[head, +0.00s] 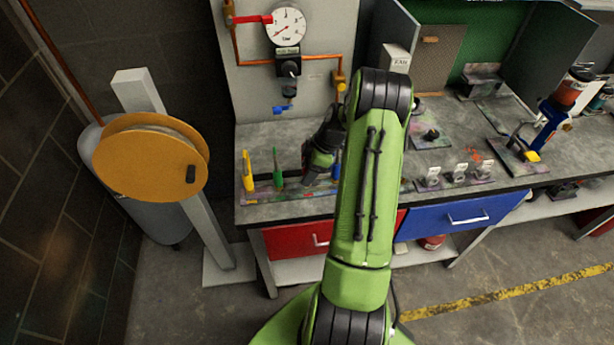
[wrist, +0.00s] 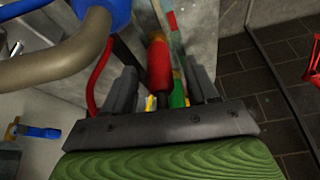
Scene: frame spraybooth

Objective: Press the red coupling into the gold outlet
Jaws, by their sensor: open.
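My gripper (head: 318,172) is low over the left part of the bench in the head view, partly dark and small there. In the wrist view my gripper (wrist: 160,92) has its two dark fingers apart. A red rounded piece (wrist: 159,68), which looks like the red coupling, lies between the fingers, with a gold-coloured end beyond it. I cannot tell whether the fingers touch it. In the head view it is hidden. A gold fitting (head: 340,83), likely the gold outlet, sits at the end of the copper pipe on the wall panel, just left of my arm.
A yellow tool (head: 248,170) and a green tool (head: 277,168) stand upright left of my gripper. A pressure gauge (head: 286,27) and a blue valve lever (head: 282,109) are on the panel. A red hose (wrist: 98,72) runs beside the left finger. An orange reel (head: 148,160) stands at left.

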